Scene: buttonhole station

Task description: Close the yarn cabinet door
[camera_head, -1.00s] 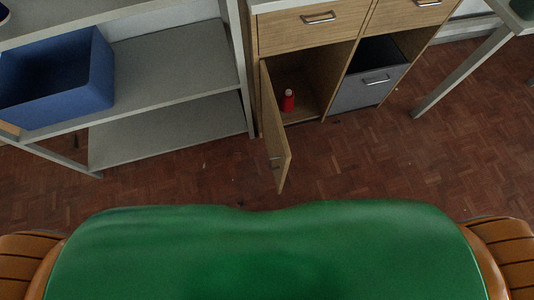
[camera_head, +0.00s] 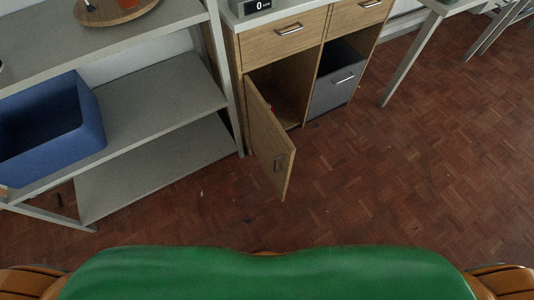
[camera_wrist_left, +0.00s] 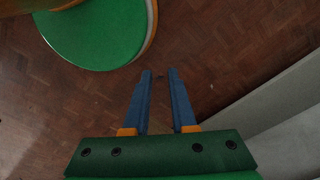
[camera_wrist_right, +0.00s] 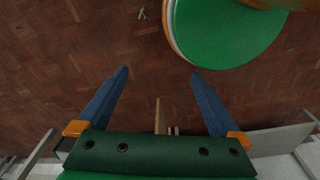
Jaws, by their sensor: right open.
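The yarn cabinet door (camera_head: 268,140) is a light wooden panel in the head view. In the right wrist view, a thin wooden edge, apparently the door (camera_wrist_right: 160,115), shows between the fingers but farther off. My right gripper (camera_wrist_right: 159,73) is open and empty. My left gripper (camera_wrist_left: 160,71) has its fingers a narrow gap apart, empty, over the floor.
A grey shelf unit (camera_head: 165,95) with a blue bin (camera_head: 85,110) stands left of the cabinet. A grey drawer (camera_head: 335,88) sits in the right compartment, below wooden drawers (camera_head: 285,38). A table leg (camera_head: 405,72) stands further right. The parquet floor (camera_head: 400,190) in front is clear.

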